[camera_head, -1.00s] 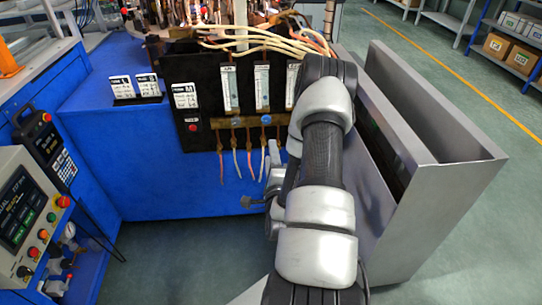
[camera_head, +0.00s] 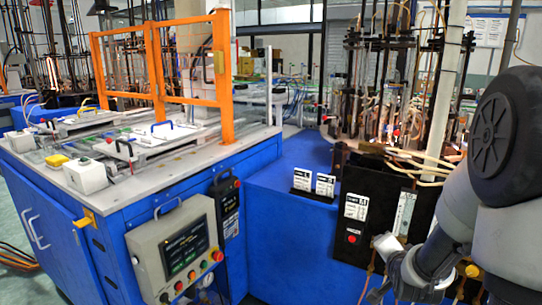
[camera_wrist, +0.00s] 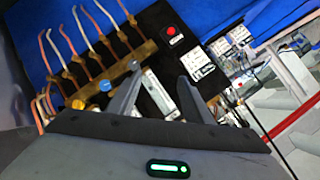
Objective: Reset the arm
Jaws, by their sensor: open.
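My arm fills the right side of the head view, bent in front of the black panel (camera_head: 370,185). My gripper (camera_wrist: 158,92) shows in the wrist view with its two grey fingers apart and nothing between them. The fingers point at the black panel, which carries a flow gauge (camera_wrist: 160,95), a red button (camera_wrist: 171,31) and a white label card (camera_wrist: 200,62). In the head view the fingertips are hard to make out behind the arm links. I cannot tell whether the fingers touch the panel.
A brass bar (camera_wrist: 105,75) with knobs and several thin hoses lies close left of my fingers. A blue machine (camera_head: 290,235) with a control box (camera_head: 180,250) and an orange guard frame (camera_head: 160,70) stands left. Glass-sealing machinery (camera_head: 385,90) rises behind the panel.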

